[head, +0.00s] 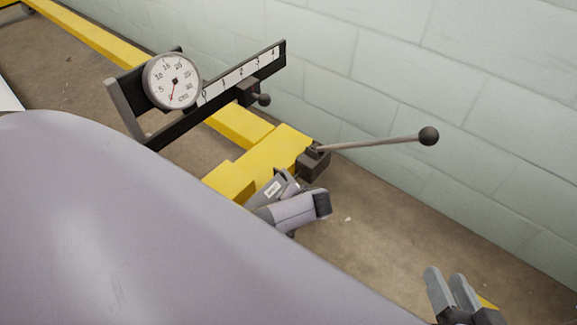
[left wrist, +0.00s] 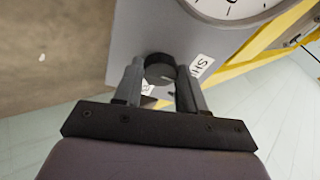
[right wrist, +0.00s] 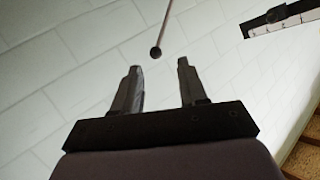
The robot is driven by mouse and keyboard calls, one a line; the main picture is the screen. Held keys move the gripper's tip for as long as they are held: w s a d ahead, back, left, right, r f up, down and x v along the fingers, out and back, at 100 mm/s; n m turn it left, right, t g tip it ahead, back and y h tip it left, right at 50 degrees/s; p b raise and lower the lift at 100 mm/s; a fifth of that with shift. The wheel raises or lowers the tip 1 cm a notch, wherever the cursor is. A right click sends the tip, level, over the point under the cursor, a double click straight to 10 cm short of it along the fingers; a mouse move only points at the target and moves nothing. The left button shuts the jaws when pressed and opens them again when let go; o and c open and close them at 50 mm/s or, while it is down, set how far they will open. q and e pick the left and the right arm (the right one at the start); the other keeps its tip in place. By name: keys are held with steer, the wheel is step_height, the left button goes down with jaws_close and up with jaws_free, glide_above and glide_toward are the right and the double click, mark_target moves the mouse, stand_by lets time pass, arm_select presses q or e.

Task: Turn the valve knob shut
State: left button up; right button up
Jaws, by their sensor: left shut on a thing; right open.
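The black round valve knob (left wrist: 160,65) shows in the left wrist view, on a grey panel (left wrist: 140,30). A partly visible white label (left wrist: 201,66) is beside it. My left gripper (left wrist: 159,72) has a finger on each side of the knob and is shut on it. In the head view my large grey arm fills the lower left, and I cannot make out the left gripper's grip there. My right gripper (head: 447,277) is open and empty at the lower right, away from the panel; its spread fingers also show in the right wrist view (right wrist: 159,72).
A round gauge (head: 173,81) and a numbered scale bar (head: 240,77) stand above the yellow frame (head: 262,160). A long ball-ended lever (head: 375,143) sticks out towards the right. A grey labelled part (head: 290,208) sits below it. A pale block wall (head: 450,70) runs behind.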

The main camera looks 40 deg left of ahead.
arm_select(q)
steer(key=o, duration=1.1)
steer(key=shift+c, duration=0.2)
arm_select(e)
steer(key=shift+d+f, duration=0.1)
arm_select(q)
steer(key=shift+d+r, duration=0.15)
steer(key=shift+r, duration=0.1)
steer(key=p+v, duration=0.4)
steer(key=v, duration=0.2)
steer(key=shift+d+r, duration=0.2)
arm_select(e)
steer(key=d, duration=0.1)
steer(key=d+h, duration=0.1)
steer(key=s+d+h, duration=0.1)
steer(key=shift+d+r+n, duration=0.15)
steer(key=shift+r+n, duration=0.15)
steer(key=shift+r, duration=0.05)
arm_select(q)
steer(key=shift+s+d, duration=0.1)
steer(key=shift+s, duration=0.05)
